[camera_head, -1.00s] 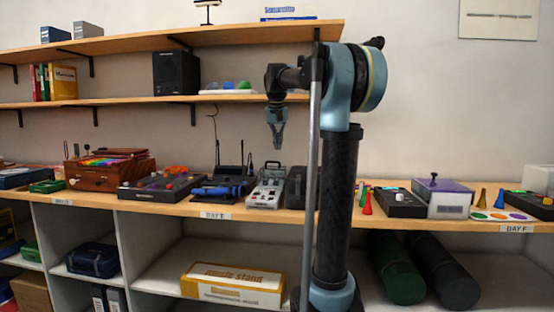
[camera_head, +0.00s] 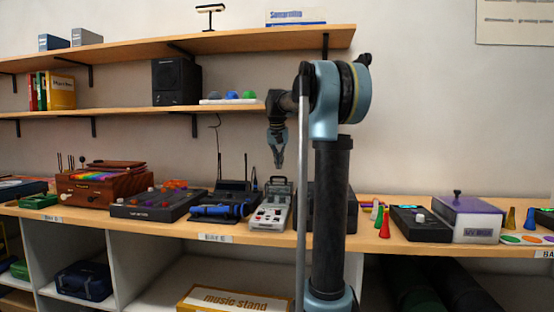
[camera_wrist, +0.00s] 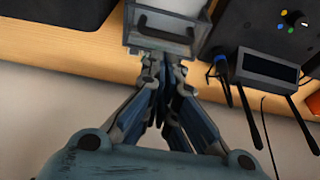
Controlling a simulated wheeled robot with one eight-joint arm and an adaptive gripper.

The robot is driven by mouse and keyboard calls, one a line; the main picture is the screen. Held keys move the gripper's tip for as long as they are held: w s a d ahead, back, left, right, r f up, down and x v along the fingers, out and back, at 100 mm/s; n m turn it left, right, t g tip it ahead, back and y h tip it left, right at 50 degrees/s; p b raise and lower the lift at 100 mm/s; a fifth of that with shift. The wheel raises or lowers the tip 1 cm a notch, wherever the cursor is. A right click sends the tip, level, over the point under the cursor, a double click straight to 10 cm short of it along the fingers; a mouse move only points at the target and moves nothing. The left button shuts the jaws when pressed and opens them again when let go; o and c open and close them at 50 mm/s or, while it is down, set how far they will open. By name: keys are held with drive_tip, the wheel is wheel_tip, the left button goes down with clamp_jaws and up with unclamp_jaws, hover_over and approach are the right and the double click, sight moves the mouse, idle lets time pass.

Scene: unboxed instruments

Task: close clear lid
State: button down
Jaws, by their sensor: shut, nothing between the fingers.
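A pale grey instrument (camera_head: 270,214) with small coloured buttons on its front stands on the long wooden counter. At its back a greyish, see-through-looking panel (camera_head: 281,186) with a handle stands raised; it looks like the clear lid, standing open. In the wrist view the panel with a dark handle (camera_wrist: 163,38) is at the top centre, just beyond my fingertips. My gripper (camera_head: 278,166) points down above the back of this instrument, shut and empty. The fingers also show in the wrist view (camera_wrist: 163,68). Whether they touch the panel cannot be told.
A black device with antennas (camera_head: 230,198) stands close on the left, and a dark case (camera_head: 333,207) on the right, partly behind my arm. A wooden shelf (camera_head: 240,102) runs above.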

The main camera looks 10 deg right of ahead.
drive_tip(key=shift+x, duration=2.3)
drive_tip(key=s+a, duration=0.2)
drive_tip(key=s, duration=0.4)
drive_tip(key=shift+s, duration=0.4)
drive_tip(key=shift+a, duration=0.1)
